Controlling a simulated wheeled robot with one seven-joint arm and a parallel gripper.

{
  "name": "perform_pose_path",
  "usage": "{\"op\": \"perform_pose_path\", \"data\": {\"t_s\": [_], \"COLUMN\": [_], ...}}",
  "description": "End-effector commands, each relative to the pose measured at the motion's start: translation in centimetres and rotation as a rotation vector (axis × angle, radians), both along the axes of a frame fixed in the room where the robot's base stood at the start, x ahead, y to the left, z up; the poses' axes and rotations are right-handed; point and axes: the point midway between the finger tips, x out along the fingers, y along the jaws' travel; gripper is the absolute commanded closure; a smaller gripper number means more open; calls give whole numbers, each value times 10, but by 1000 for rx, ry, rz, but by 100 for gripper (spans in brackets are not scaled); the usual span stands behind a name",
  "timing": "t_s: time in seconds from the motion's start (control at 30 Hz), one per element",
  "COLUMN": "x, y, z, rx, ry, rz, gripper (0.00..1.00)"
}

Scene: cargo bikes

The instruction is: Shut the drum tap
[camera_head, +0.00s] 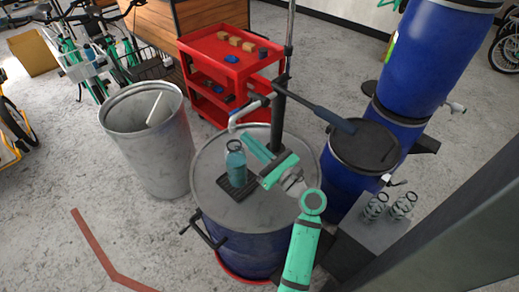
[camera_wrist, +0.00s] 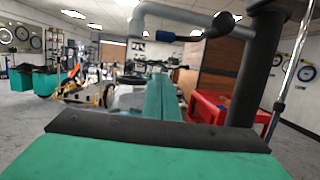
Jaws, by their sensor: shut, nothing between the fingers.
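A grey curved spout (camera_head: 241,112) comes off a dark post (camera_head: 279,110) on the near drum (camera_head: 212,172). Its outlet hangs above a teal bottle (camera_head: 236,163) on a dark grate (camera_head: 231,192). In the wrist view the grey spout (camera_wrist: 180,17) crosses the top, with a blue part (camera_wrist: 165,36) and a dark knob (camera_wrist: 223,21). Small taps also show on the blue drums at right, a lower tap (camera_head: 392,181) and an upper tap (camera_head: 456,107); I cannot tell whether they are open. My gripper (camera_head: 256,147) is shut and empty over the drum, right of the bottle, below the spout.
A long dark handle (camera_head: 318,112) reaches right from the post. A red cart (camera_head: 230,50) stands behind, an open grey bin (camera_head: 150,140) at left. Two coiled items (camera_head: 389,207) sit on a grey box at right.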

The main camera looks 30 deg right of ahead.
Motion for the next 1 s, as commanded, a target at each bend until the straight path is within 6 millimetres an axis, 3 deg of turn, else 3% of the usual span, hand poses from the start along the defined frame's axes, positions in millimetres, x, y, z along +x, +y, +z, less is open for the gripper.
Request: {"op": "perform_pose_path", "data": {"t_s": [0.17,0.3,0.5,1.0], "x": [30,29,29,30], "y": [12,10,11,16], "z": [8,29,45,49], "rx": [0,-3,-1,8], "ry": [0,-2,0,3], "rz": [2,-2,0,6], "gripper": [100,100,100,100]}}
